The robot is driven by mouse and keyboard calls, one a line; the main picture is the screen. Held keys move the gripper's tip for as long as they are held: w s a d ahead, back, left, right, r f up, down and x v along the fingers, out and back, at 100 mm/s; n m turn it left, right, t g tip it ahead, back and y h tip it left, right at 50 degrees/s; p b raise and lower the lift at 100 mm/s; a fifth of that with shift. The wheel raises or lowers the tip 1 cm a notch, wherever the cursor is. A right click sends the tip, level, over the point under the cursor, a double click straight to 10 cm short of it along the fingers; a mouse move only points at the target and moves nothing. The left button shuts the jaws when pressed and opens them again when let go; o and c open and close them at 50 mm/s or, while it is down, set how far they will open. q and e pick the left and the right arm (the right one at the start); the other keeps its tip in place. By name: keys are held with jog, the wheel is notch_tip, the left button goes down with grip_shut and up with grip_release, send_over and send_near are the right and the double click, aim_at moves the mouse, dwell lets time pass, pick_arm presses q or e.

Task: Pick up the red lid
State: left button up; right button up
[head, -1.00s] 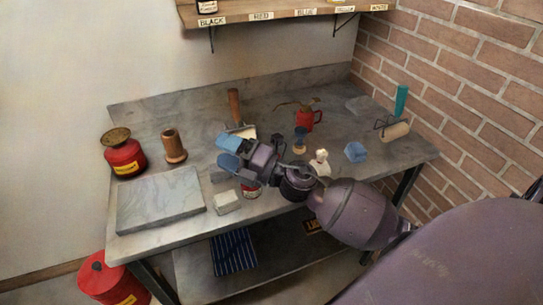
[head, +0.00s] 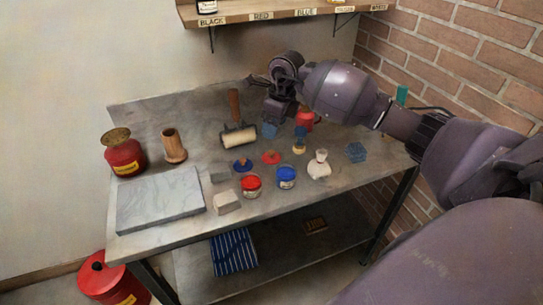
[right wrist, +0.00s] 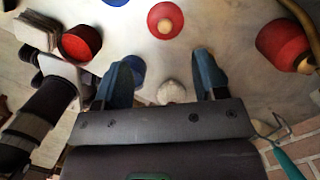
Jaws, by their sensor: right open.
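The red lid (head: 271,157) lies flat on the grey worktable, right of a blue lid (head: 243,165) and behind the open red tin (head: 251,186) and blue tin (head: 286,177). My right gripper (head: 269,130) is behind the red lid in the head view, with its blue fingers above the table and apart from the lid. In the right wrist view the red lid (right wrist: 165,20), with its pale knob, shows beyond the open, empty fingers (right wrist: 163,66), roughly centred between them. My left gripper is not in view.
A small brush (head: 299,140) and a white bottle (head: 319,165) stand right of the lid. A marble slab (head: 160,200) lies at the left front.

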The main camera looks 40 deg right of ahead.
aim_at(272, 152)
jog(key=f, duration=0.7)
jog(key=w+f+b, duration=0.1)
jog(key=f, duration=0.2)
jog(key=shift+f, duration=0.25)
jog(key=shift+c, duration=0.5)
jog(key=shift+s+a+f, duration=0.1)
grip_shut()
